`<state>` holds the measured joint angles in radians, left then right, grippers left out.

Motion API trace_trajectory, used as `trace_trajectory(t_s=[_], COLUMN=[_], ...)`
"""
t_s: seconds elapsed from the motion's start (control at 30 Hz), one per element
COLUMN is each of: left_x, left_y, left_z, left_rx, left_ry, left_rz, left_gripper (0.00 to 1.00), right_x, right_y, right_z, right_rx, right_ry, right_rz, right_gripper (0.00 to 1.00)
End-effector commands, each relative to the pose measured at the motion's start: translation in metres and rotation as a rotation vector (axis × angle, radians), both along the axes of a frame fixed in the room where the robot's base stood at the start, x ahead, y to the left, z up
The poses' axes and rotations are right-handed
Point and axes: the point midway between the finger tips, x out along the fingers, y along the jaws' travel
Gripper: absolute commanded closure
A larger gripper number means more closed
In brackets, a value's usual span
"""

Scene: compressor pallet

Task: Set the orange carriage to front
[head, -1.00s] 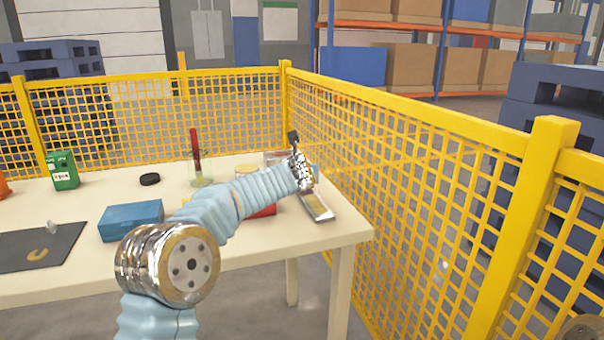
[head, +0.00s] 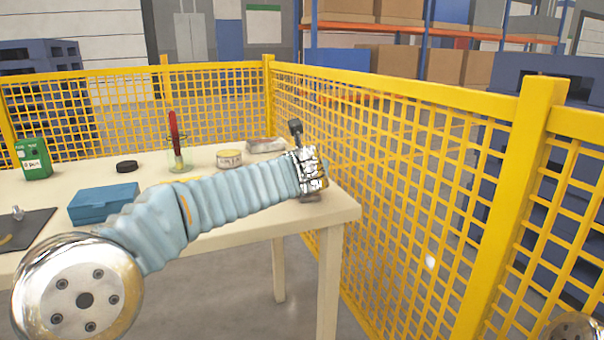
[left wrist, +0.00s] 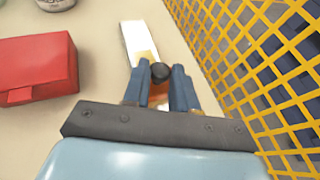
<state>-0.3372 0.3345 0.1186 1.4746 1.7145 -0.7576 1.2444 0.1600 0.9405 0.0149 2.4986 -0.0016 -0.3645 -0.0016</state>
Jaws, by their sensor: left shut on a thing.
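A slide with a long pale rail (left wrist: 136,38) lies on the table in the left wrist view. A tan-orange patch, perhaps the orange carriage (left wrist: 146,52), shows just beyond my fingertips. A round black knob (left wrist: 160,72) sits between the blue fingers of my left gripper (left wrist: 161,82), which is shut on it. Most of the carriage below is hidden by the knob and fingers. In the head view my left gripper (head: 311,196) is low over the table's right end, and the arm and wrist hide the slide. My right gripper is not in view.
A red box (left wrist: 38,70) lies left of the slide. A yellow mesh fence (head: 400,170) runs close along the right. A blue box (head: 104,203), a green carton (head: 34,158), a black disc (head: 127,166), a tin (head: 229,160) and a glass jar (head: 180,160) stand on the table.

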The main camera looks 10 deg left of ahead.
Motion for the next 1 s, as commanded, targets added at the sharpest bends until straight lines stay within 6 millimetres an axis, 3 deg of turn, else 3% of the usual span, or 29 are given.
trace_trajectory(t_s=[0.07, 0.1, 0.23, 0.63, 1.0], left_x=[-0.002, -0.002, -0.001, -0.009, -0.085], left_y=[-0.004, -0.004, -0.004, -0.004, -0.020], left_z=[-0.002, -0.002, -0.002, 0.002, 0.035], left_rx=[-0.003, -0.003, -0.003, -0.002, -0.002], left_ry=[0.006, 0.006, 0.005, 0.003, 0.002], left_rz=[-0.005, -0.005, -0.005, -0.005, -0.007], left_gripper=[1.00, 0.70, 0.50, 0.50, 0.50], right_x=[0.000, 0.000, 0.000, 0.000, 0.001], right_y=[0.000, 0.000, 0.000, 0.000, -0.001], right_z=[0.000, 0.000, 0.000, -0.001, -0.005], right_rx=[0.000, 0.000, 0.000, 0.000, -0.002], right_ry=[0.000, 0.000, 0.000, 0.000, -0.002], right_rz=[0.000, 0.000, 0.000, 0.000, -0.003], right_gripper=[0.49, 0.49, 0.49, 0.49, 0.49])
